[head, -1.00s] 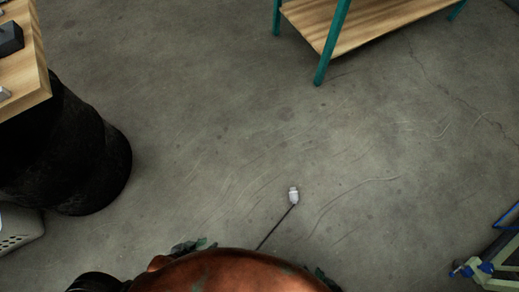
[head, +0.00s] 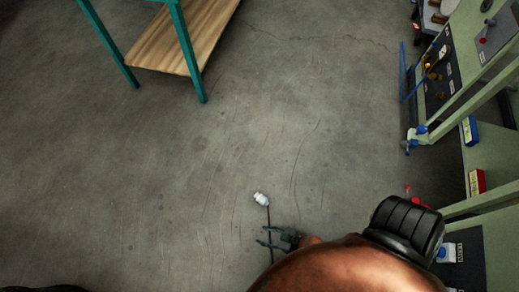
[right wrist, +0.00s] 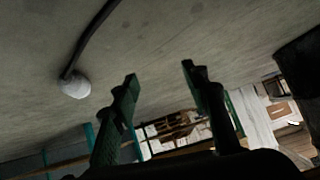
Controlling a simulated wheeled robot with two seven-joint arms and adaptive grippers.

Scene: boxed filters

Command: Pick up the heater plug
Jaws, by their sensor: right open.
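The heater plug (head: 261,198) is a small white plug on the grey concrete floor, with a dark cable running down from it. In the right wrist view the white plug (right wrist: 75,88) is left of the fingers, with its cable rising to the upper right. My right gripper (head: 264,236) is open, a little below the plug in the head view, and the cable passes by its fingers. In the right wrist view its two fingers (right wrist: 159,73) stand apart with nothing between them. The cable's far end is hidden. My left gripper is not in view.
A wooden shelf with teal legs (head: 187,45) stands at the upper left. A pale green bench frame (head: 450,90) with tools, small boxes and a blue-handled clamp (head: 413,137) lines the right side. The floor around the plug is clear.

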